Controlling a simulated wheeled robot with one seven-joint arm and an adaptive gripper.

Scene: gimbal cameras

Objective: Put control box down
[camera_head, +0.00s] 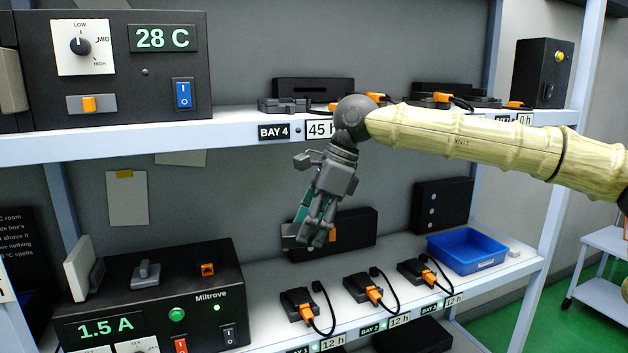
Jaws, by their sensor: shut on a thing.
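My gripper (314,232), with grey links and teal pads, hangs fingers-down in front of the lower shelf space. It is shut on a small grey thing (288,235), mostly hidden by the fingers; I cannot tell for sure that this is the control box. A black box (358,228) with an orange part shows behind the fingers; I cannot tell whether they touch it. A large black box (236,290) marked Miltrove, reading 1.5 A, sits at lower left. Another (150,100), with a dial and reading 28 C, stands on the upper shelf.
Several small black units (298,304) with orange plugs and cables line the lower shelf's front. A blue tray (466,252) sits at its right end. The upper shelf edge (200,143) and blue-grey uprights bound the space. Bare lower shelf (262,292) shows beside the Miltrove box.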

